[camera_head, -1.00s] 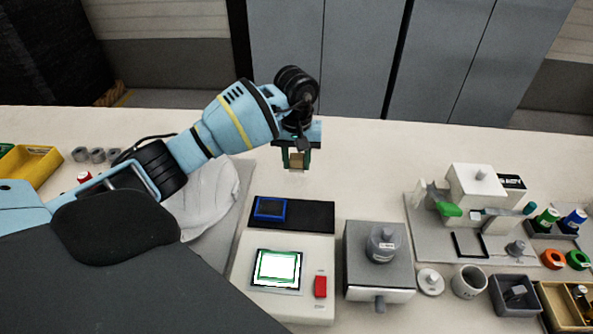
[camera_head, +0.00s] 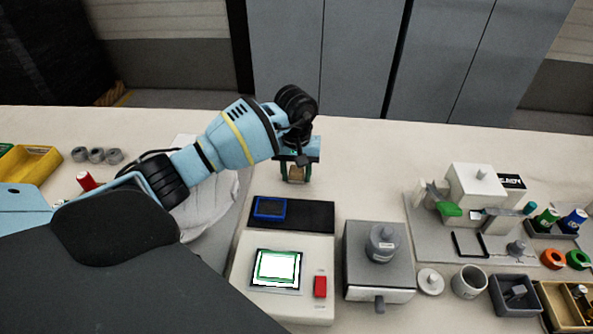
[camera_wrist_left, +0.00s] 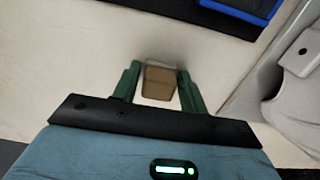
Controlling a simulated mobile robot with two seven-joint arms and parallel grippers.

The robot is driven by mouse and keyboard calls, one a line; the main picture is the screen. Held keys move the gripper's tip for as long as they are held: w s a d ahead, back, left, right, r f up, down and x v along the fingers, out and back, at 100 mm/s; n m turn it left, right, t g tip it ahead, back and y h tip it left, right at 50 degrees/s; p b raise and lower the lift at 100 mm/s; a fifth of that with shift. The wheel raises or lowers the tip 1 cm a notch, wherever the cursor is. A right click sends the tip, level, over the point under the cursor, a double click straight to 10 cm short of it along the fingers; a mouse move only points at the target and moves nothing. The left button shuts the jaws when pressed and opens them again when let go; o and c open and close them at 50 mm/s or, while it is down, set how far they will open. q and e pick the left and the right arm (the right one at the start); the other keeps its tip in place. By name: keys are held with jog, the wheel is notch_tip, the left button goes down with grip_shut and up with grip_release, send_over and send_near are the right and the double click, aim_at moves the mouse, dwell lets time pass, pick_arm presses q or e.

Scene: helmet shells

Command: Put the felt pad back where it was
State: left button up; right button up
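My left gripper (camera_head: 296,173) has two green fingers closed on a small brown block, which looks like the felt pad (camera_head: 296,172). In the left wrist view the pad (camera_wrist_left: 158,84) sits between the fingertips (camera_wrist_left: 159,88), with a paler strip at its far end. The gripper points down over the pale table, behind the dark mat. I cannot tell how far the pad is above the table. My right gripper is not in view.
A blue-framed tray (camera_head: 270,208) lies on the black mat (camera_head: 315,215), behind a white device (camera_head: 245,275) with a lit screen. A grey box (camera_head: 378,280) stands to its right. The table (camera_head: 370,160) behind is clear.

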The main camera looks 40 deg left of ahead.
aim_at(296, 170)
pick_arm(q)
jog(key=shift+o, duration=1.2)
jog(key=shift+r, duration=0.15)
notch_tip(296, 170, up, 12)
